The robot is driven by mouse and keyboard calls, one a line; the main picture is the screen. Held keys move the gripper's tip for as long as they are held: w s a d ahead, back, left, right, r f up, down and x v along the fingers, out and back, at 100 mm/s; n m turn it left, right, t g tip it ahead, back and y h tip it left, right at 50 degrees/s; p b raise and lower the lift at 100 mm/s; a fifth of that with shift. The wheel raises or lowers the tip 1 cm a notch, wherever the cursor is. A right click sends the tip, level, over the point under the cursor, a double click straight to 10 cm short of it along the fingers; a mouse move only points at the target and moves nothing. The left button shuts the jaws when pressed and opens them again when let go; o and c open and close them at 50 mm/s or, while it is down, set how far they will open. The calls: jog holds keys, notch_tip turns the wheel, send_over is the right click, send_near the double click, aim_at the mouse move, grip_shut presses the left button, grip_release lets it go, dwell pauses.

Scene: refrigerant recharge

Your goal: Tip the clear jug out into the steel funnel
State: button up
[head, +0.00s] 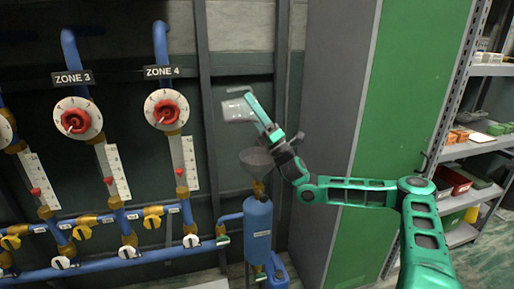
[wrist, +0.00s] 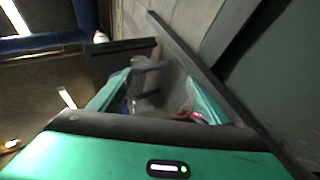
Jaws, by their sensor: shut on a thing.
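The clear jug (head: 238,109) is in the air in the head view, above and a little left of the steel funnel (head: 257,159). It looks tilted, but I cannot tell how far or whether any liquid is in it. My gripper (head: 259,109) is shut on the jug from its right side. In the wrist view the jug (wrist: 150,88) is a dim, see-through shape between the two green fingers. The funnel is grey and stands upright on top of a blue tank (head: 257,231). A clear gap separates jug and funnel.
Left of the funnel are blue pipes with red dials (head: 166,110) under the ZONE 4 sign (head: 161,72) and yellow valves (head: 153,211). A green cabinet (head: 410,90) and a stocked shelf (head: 476,146) stand at the right. A blue container (head: 278,270) is beside the tank.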

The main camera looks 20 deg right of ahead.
jog(key=shift+w+d+r+m+t, duration=0.15)
jog(key=shift+d+r+m+t, duration=0.15)
jog(key=shift+m+t, duration=0.2)
jog(key=shift+r+h+b, duration=0.1)
jog(key=shift+h+b, duration=0.2)
jog(key=shift+b, duration=0.05)
